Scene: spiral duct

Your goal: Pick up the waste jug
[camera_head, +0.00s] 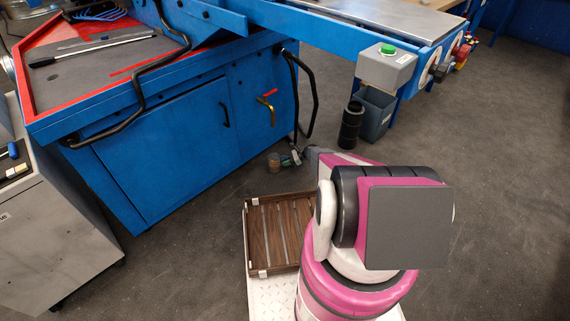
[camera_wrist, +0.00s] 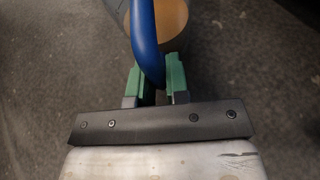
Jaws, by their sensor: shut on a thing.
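The waste jug (camera_wrist: 172,20) shows in the wrist view as a tan, round vessel with a thick blue handle, cut off by the top edge. My gripper (camera_wrist: 155,78) has its two green finger pads on either side of the blue handle and is shut on it. In the head view the jug (camera_head: 274,161) is a small brown shape low in front of the blue machine. My gripper (camera_head: 295,157) is just to its right, small and partly hidden by my arm. I cannot tell whether the jug touches the floor.
A blue machine (camera_head: 175,140) with a door and black hoses stands behind the jug. A brown slatted crate (camera_head: 262,232) is near my base. A grey bin (camera_head: 376,118) and a black cylinder (camera_head: 350,126) stand behind my arm. Grey floor is clear at right.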

